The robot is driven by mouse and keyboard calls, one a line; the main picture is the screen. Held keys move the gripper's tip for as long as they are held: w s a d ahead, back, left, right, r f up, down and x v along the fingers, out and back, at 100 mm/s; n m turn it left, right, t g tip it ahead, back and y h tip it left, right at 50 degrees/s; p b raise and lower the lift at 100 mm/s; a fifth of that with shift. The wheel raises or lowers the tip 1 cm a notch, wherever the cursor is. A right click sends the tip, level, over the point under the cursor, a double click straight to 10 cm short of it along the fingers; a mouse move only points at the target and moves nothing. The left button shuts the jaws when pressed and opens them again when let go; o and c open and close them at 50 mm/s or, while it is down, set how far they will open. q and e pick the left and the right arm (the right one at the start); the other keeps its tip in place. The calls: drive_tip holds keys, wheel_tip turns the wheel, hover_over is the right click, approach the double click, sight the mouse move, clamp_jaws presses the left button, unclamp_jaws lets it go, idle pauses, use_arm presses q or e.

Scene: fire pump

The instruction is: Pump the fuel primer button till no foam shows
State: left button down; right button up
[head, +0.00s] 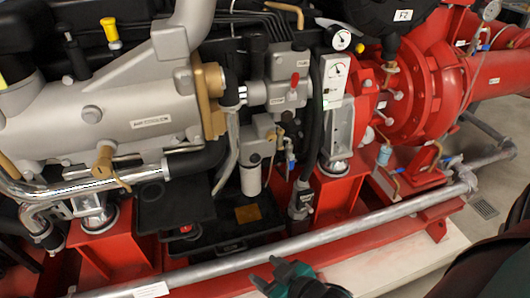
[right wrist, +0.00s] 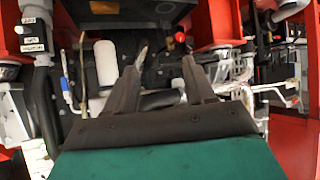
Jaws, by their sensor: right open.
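The grey fuel filter head (head: 262,135) with a white filter canister (head: 251,180) is at the middle of the engine in the head view. A small dark round knob (head: 255,159) on it may be the primer button; I cannot be sure. I cannot make out any foam. My right gripper (head: 279,272) is low in the head view, in front of the long grey pipe and apart from the filter. In the right wrist view its two fingers (right wrist: 160,82) stand apart with nothing between them. The white canister shows left of them (right wrist: 106,62). My left gripper is not in view.
The long grey pipe (head: 310,244) runs along the red base frame (head: 110,245) between my gripper and the engine. A black box with a tan label (head: 247,213) sits below the filter. A red pump casing (head: 425,90) stands at right.

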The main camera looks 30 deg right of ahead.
clamp_jaws()
idle(0.3)
idle(1.2)
